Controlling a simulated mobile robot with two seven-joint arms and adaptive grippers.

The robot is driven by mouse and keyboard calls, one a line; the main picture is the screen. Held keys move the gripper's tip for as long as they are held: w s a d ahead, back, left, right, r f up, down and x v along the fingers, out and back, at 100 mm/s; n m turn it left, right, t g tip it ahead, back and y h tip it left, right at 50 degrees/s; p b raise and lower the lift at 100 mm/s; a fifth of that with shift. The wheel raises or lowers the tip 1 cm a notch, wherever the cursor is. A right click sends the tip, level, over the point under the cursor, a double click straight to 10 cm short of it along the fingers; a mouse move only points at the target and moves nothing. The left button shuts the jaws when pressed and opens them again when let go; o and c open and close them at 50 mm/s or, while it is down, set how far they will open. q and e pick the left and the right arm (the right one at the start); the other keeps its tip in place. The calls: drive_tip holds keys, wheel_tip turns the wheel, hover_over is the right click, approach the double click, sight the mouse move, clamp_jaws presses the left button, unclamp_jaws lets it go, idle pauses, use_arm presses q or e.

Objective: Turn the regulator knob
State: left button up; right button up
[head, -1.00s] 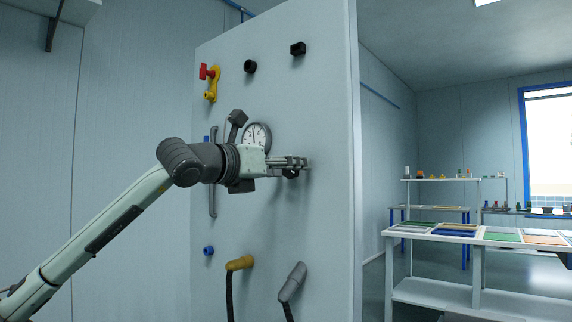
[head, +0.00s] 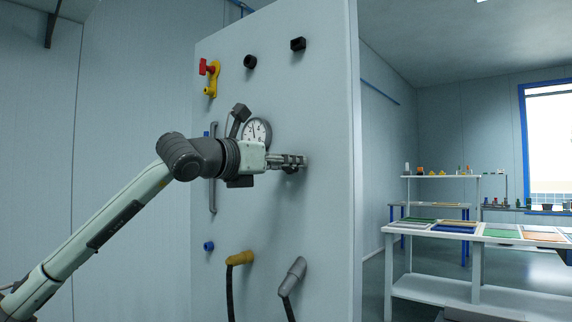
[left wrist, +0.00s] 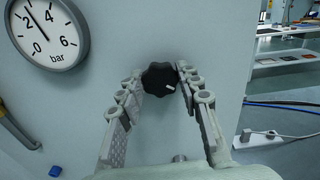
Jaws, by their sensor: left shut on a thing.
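The regulator knob (left wrist: 159,78) is black and lobed, with a white mark at its lower right in the left wrist view. It sits on the grey panel (head: 325,110), right of a round pressure gauge (head: 257,132) marked in bar. My left gripper (head: 302,161) reaches the panel at the knob. In the left wrist view its fingers (left wrist: 160,84) are on both sides of the knob and shut on it. In the head view the gripper mostly hides the knob. My right gripper is not in view.
On the panel are a red and yellow valve (head: 210,78), two black fittings above, a vertical handle (head: 213,185), a blue button (head: 209,246), and yellow (head: 241,258) and grey (head: 292,275) plugs with cables below. Tables with trays (head: 455,227) stand behind at right.

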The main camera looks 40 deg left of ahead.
use_arm(q)
drive_tip(key=n, duration=1.1)
drive_tip(key=n+p, duration=0.1)
drive_tip(key=n, duration=1)
drive_tip(key=n+p, duration=0.1)
drive_tip(key=n, duration=1)
drive_tip(key=shift+f, duration=0.3)
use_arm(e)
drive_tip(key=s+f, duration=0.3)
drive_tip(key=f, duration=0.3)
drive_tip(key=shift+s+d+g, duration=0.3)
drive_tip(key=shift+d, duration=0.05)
